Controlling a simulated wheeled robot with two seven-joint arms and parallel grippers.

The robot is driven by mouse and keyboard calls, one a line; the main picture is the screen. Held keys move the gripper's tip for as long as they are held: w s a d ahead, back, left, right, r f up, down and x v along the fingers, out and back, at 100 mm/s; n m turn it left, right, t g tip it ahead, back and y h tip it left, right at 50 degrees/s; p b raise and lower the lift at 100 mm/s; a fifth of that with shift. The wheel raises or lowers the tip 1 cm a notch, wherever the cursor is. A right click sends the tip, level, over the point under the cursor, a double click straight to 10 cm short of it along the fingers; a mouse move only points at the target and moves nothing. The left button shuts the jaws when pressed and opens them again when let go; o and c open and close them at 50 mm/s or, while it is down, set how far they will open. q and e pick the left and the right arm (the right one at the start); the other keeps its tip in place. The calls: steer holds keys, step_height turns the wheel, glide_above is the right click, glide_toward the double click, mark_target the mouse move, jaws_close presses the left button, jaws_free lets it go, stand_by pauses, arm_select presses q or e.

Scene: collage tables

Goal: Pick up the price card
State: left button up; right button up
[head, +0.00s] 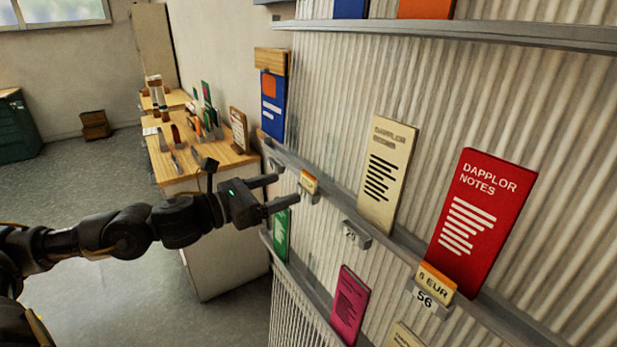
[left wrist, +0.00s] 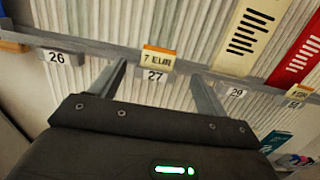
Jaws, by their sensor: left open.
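A small orange-and-white price card (head: 309,183) stands in a clip on the shelf rail. In the left wrist view the card (left wrist: 158,57) reads 7 EUR, above a tag numbered 27. My left gripper (head: 287,190) is open and empty, with its fingers pointing at the rail. In the left wrist view its fingers (left wrist: 157,72) lie to either side of the card in the picture, apart from it. A second price card (head: 437,281), reading 6 EUR, stands farther right above tag 56. My right gripper is not in view.
The shelf rail (left wrist: 95,48) runs along a corrugated wall. A cream booklet (head: 387,175) and a red booklet (head: 482,215) stand on it to the right, a blue one (head: 272,106) to the left. A cluttered wooden table (head: 218,160) stands behind my arm.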

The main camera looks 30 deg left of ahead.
mark_target(308, 177)
arm_select(q)
steer(key=p+x, duration=0.3)
steer(key=r+p+x, duration=0.1)
steer(key=x, duration=0.1)
steer(key=shift+w, duration=0.15)
steer(key=shift+w+d+f, duration=0.2)
steer(key=shift+w+f, duration=0.05)
steer(key=shift+c, duration=0.2)
steer(key=c, duration=1)
